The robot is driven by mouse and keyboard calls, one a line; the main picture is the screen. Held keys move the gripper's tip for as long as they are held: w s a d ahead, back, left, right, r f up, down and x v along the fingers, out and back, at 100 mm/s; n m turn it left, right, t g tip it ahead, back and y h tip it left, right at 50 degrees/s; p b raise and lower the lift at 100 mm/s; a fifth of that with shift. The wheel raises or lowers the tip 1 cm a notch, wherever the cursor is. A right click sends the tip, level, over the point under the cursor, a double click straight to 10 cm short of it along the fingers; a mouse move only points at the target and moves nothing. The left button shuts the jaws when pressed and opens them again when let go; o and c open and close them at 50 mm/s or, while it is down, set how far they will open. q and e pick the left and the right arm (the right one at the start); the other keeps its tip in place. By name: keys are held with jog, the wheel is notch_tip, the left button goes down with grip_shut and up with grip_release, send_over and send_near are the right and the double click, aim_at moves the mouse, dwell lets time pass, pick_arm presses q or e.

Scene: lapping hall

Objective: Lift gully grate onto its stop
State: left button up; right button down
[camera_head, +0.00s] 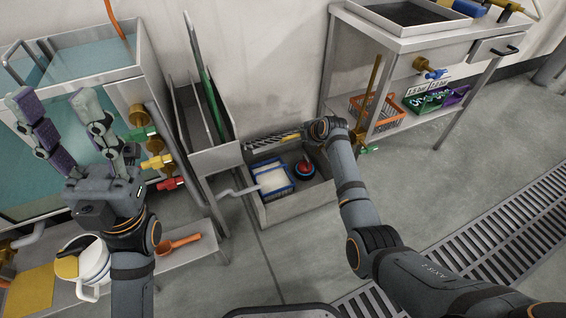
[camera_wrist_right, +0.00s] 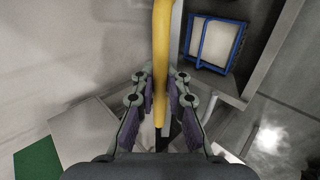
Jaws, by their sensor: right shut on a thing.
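A low grey gully box (camera_head: 285,213) stands on the floor in the head view. A slatted grey piece, seemingly the gully grate (camera_head: 258,142), lies along its back edge with a yellow bar (camera_head: 288,138) beside or on it; I cannot tell how they join. My right arm reaches to this edge, and its wrist hides the fingers there. In the right wrist view my right gripper (camera_wrist_right: 160,78) has its fingers on either side of the yellow bar (camera_wrist_right: 162,40) and is shut on it. My left gripper (camera_head: 55,103) is open and empty, above the left bench.
The gully box holds a blue wire basket (camera_head: 272,178) with white contents and a red-and-dark round object (camera_head: 304,169). A steel tank with valves stands left, a steel table (camera_head: 400,42) right. Floor channel grating (camera_head: 510,225) runs at lower right. The floor before the box is clear.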

jog(key=shift+w+a+r, duration=0.1)
jog(key=shift+w+r, duration=0.25)
jog(key=shift+r, duration=0.15)
jog(key=shift+w+a+r+b, duration=0.2)
jog(key=shift+w+a+r, duration=0.05)
jog(key=shift+w+r, duration=0.4)
jog(key=shift+w+a+r+b, duration=0.2)
jog(key=shift+w+r+b, duration=0.05)
jog(key=shift+w+r, duration=0.4)
jog(key=shift+w+a+r+b, duration=0.2)
jog(key=shift+w+a+r, duration=0.05)
jog(key=shift+w+r, duration=0.4)
jog(key=shift+w, duration=0.15)
jog(key=w+r+b, duration=0.1)
jog(key=w+a+r+b, duration=0.1)
jog(key=b, duration=0.1)
jog(key=w+r+b, duration=0.1)
jog(key=w+b, duration=0.1)
jog(key=shift+a+r, duration=0.15)
jog(key=shift+a, duration=0.1)
